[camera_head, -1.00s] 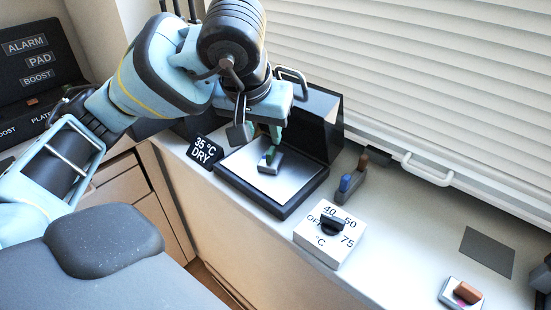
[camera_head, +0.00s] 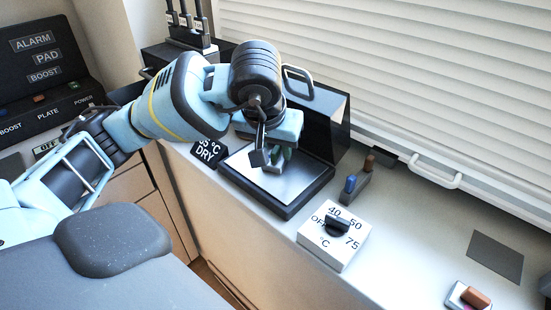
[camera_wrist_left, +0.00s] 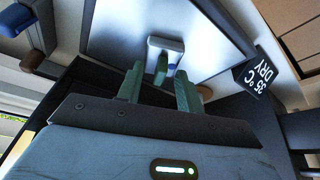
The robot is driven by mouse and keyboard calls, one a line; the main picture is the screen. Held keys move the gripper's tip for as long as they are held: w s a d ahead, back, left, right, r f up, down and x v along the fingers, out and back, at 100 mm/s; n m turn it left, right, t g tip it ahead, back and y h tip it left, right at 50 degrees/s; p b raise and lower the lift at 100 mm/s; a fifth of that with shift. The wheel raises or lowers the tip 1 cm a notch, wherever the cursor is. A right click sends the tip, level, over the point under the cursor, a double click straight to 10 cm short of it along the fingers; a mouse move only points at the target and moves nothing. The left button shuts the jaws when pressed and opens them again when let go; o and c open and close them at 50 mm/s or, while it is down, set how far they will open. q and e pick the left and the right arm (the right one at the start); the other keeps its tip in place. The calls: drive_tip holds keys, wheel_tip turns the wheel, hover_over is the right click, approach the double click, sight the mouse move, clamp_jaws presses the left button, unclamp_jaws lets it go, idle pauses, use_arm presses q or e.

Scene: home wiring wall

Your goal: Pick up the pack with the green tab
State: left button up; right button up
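The pack with the green tab (camera_wrist_left: 165,45) is a small light block on the silver plate. Its green tab (camera_wrist_left: 161,66) stands up between my left gripper's fingers in the left wrist view. My left gripper (camera_wrist_left: 158,72) has green fingers that are apart, with a gap on each side of the tab. In the head view the left gripper (camera_head: 281,154) is low over the plate and hides most of the pack (camera_head: 272,168). My right gripper is not in view.
A raised black hood (camera_head: 326,130) stands behind the black-framed plate (camera_head: 290,208). The "35 °C DRY" sign (camera_head: 208,152) is left of it. A holder with blue and brown tabs (camera_head: 357,186), a white dial box (camera_head: 334,236) and a brown-tabbed block (camera_head: 471,297) lie to the right.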

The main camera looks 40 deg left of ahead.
sight(275, 151)
use_arm(q)
drive_tip(key=shift+c, duration=0.3)
clamp_jaws()
drive_tip(key=shift+r, duration=0.15)
drive_tip(key=shift+r, duration=0.5)
wheel_tip(275, 151, up, 2)
drive_tip(key=shift+r, duration=0.1)
drive_tip(key=s+d+r+p, duration=0.1)
drive_tip(key=s+d+p, duration=0.4)
drive_tip(key=s, duration=0.8)
drive_tip(key=d, duration=0.3)
drive_tip(key=shift+s+d+r+p, duration=0.25)
drive_tip(key=shift+d+r+p, duration=0.05)
drive_tip(key=shift+p, duration=0.1)
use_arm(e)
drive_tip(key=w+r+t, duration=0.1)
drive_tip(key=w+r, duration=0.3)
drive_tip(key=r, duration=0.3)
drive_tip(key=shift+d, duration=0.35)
